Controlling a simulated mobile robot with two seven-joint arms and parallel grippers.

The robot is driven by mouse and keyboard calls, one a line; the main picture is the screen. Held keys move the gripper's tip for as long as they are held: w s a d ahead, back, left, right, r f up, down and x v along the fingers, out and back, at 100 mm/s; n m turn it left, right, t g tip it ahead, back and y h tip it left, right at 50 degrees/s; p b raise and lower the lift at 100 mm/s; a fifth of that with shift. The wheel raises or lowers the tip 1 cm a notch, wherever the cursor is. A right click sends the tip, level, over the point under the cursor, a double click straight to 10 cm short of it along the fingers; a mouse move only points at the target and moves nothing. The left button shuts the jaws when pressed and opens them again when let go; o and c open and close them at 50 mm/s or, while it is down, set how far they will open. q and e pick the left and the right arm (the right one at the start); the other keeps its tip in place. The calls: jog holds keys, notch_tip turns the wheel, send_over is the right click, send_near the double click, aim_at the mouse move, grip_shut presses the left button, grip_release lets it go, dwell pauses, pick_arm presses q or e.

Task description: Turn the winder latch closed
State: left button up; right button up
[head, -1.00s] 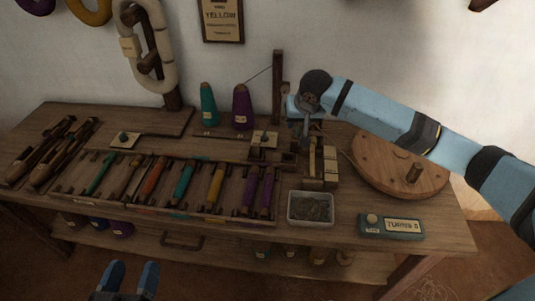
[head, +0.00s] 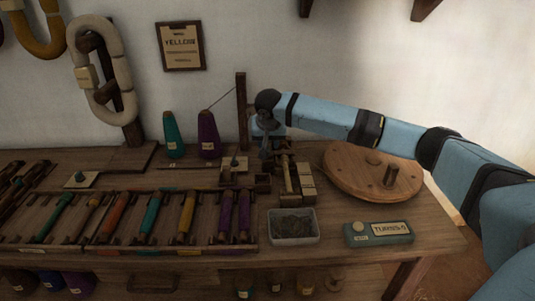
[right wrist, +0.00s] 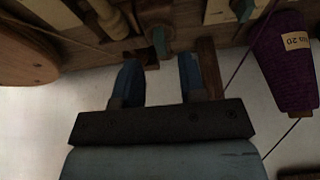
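The winder (head: 290,178) is a small wooden mechanism on the bench, left of a round wooden wheel; it also shows at the top of the right wrist view (right wrist: 108,18). A small teal lever (right wrist: 158,40), which looks like the latch, sticks out of it in the right wrist view. My right gripper (head: 266,155) points down at the winder's left side. In the right wrist view its blue fingers (right wrist: 160,62) are apart, with nothing clearly between them. The teal lever lies just beyond and between the fingertips; whether they touch it I cannot tell. My left gripper is out of view.
A thin wooden post (head: 241,110) stands close behind my right gripper, with a purple cone (head: 208,135) and a teal cone (head: 173,136) to its left. The wooden wheel (head: 345,178) is on the right. A grey tray (head: 293,240) and a turns counter (head: 379,233) are in front.

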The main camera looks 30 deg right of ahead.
aim_at(268, 148)
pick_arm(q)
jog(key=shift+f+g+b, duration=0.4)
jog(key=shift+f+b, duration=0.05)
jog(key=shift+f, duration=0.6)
pick_arm(e)
jog(key=shift+x, duration=1.8)
grip_shut()
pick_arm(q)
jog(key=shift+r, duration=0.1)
pick_arm(e)
jog(key=shift+r, duration=0.1)
